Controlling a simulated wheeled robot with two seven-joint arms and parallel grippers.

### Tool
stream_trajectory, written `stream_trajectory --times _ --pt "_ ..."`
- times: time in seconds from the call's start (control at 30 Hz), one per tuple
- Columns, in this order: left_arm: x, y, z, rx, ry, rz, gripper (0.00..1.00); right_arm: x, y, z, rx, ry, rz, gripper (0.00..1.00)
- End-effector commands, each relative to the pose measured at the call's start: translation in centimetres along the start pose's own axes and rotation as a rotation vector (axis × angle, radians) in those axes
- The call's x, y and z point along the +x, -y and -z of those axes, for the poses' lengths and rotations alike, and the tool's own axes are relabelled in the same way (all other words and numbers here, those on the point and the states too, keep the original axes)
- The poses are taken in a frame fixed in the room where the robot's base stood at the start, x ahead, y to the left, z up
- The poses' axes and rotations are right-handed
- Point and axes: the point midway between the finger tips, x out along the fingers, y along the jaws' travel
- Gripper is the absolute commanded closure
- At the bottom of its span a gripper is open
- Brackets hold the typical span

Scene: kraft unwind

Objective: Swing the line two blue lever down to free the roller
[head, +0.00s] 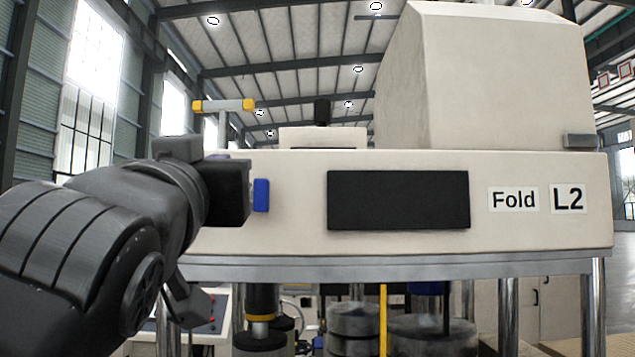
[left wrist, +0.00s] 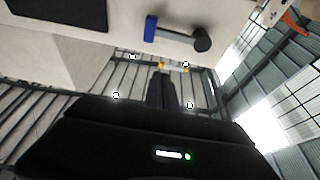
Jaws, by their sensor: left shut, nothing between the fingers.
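The line two blue lever is on the cream machine front marked "Fold L2". In the head view only its blue end (head: 261,195) shows, just right of my black left gripper (head: 230,192), which hides the rest. In the left wrist view the blue end (left wrist: 150,28), a grey bar and a dark round pivot (left wrist: 203,40) all show. The bar lies nearly level in that picture. My left gripper's fingers (left wrist: 161,85) are shut and empty, with a visible gap to the lever in that view. The roller cannot be made out for certain. My right gripper is in neither view.
A black panel (head: 398,200) is right of the lever on the machine front (head: 300,235). A yellow-ended T-handle (head: 223,106) stands above my left arm. Under the machine's grey lower edge are posts, stacked round parts and a yellow bar (head: 383,318).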

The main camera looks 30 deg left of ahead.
Motion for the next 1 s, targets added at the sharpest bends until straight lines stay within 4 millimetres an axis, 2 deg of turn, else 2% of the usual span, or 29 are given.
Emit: stream_trajectory --times 0.27,0.67,0.8,1.0 --pt "2.2 0.0 0.2 0.001 0.003 0.001 1.00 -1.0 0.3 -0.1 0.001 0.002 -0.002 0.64" --pt "10.1 0.1 0.4 0.000 0.004 0.003 1.00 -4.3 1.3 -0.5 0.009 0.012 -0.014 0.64" --pt "9.3 0.0 -2.0 0.002 0.001 0.001 1.00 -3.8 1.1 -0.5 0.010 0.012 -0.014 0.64" --pt "8.7 0.0 -3.6 0.001 0.000 0.002 1.00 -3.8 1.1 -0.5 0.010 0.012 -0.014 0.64"
